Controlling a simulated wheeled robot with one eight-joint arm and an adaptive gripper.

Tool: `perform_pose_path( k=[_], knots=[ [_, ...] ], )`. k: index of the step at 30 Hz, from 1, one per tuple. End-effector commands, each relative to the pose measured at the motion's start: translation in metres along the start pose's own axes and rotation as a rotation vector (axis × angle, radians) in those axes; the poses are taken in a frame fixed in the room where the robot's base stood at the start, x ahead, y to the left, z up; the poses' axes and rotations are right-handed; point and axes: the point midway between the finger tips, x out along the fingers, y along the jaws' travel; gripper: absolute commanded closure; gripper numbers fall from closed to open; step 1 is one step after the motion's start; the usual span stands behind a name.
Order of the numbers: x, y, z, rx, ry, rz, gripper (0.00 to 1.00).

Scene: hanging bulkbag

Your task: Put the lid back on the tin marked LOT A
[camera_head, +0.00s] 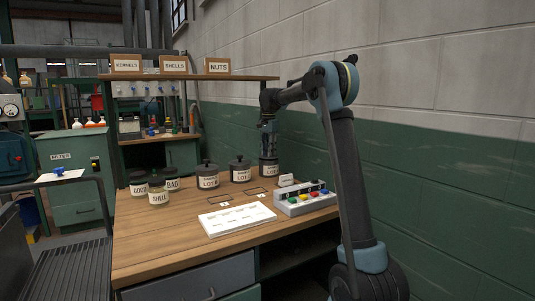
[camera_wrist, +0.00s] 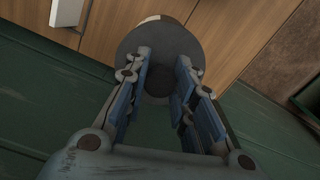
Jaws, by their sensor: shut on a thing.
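My gripper (camera_head: 268,150) points down at the back right of the wooden bench. In the wrist view, my gripper (camera_wrist: 162,82) is shut on the knob of a dark round lid (camera_wrist: 150,40). A labelled tin (camera_head: 270,171) stands directly below the gripper; the lid is at its top, and I cannot tell whether it is seated or just above. Two more dark-lidded tins with LOT labels stand to its left, one at the middle (camera_head: 241,174) and one further left (camera_head: 208,183). The last letters on the labels are too small to read surely.
Jars marked GOOD (camera_head: 138,189), BAD (camera_head: 172,184) and SHELL (camera_head: 158,198) stand at the left. A white tray (camera_head: 215,231) lies in front, with a coloured button box (camera_head: 300,207) to its right. The green wall (camera_head: 430,190) is close on the right.

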Motion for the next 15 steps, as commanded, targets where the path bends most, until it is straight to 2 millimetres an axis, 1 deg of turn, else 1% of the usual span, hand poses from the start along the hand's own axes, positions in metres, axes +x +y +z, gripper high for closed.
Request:
perform_pose_path(
  k=[11, 12, 15],
  knots=[
    [0.0004, -0.0002, 0.0004, 0.000, 0.000, 0.000, 0.96],
    [0.0004, -0.0002, 0.0004, -0.001, 0.000, 0.000, 0.72],
    [0.0004, -0.0003, 0.0005, -0.001, 0.000, 0.000, 0.53]
  ],
)
